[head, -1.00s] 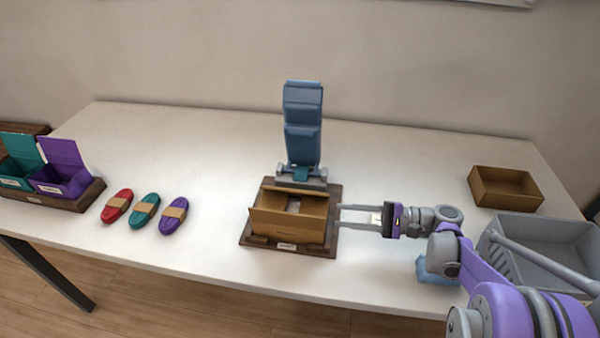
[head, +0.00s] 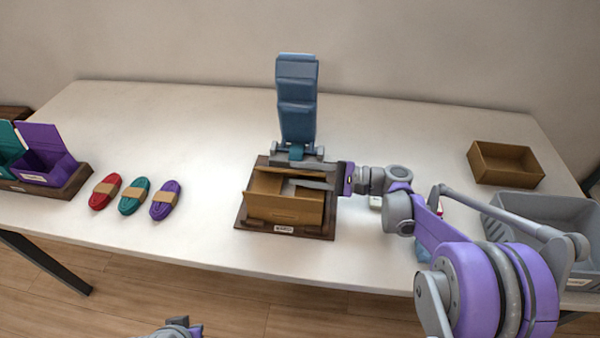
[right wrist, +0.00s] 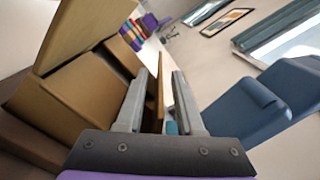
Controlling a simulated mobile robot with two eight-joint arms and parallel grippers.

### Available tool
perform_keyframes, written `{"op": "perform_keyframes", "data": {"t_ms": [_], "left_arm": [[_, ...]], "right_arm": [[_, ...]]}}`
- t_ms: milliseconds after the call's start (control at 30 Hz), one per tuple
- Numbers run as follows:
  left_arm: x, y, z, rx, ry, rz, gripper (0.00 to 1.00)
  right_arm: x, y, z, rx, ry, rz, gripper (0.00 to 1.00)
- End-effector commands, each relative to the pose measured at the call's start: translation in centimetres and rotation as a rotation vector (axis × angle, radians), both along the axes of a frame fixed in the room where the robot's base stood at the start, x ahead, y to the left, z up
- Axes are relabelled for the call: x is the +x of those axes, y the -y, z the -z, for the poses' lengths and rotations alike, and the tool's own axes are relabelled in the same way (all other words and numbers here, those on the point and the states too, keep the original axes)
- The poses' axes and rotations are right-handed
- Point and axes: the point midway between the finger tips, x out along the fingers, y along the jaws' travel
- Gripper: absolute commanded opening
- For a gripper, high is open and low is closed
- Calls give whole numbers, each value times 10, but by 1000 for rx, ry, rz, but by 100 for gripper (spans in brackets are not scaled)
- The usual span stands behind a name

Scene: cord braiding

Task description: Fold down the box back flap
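The brown cardboard box (head: 285,209) stands on a dark wooden base in the middle of the table. Its front wall faces me, and its inside partly shows. My right gripper (head: 294,173) reaches in from the right over the back of the box. In the right wrist view its two fingers (right wrist: 165,95) are apart. A thin upright brown panel, which looks like the box back flap (right wrist: 159,101), stands between them with gaps visible. In the head view the fingers partly hide this flap. Only a small piece of my left arm shows at the bottom edge.
A tall blue padded stand (head: 297,100) rises right behind the box. Red (head: 104,192), teal (head: 134,196) and purple (head: 166,200) cord bundles lie to the left, near coloured bins. An open brown tray (head: 505,165) and a grey crate (head: 545,210) are at the right.

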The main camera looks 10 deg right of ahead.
Motion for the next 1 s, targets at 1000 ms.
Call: {"op": "perform_keyframes", "data": {"t_ms": [1000], "left_arm": [[0,0,0,0,0,0,0]], "right_arm": [[-1,-5,3,-22,66,1,0]]}}
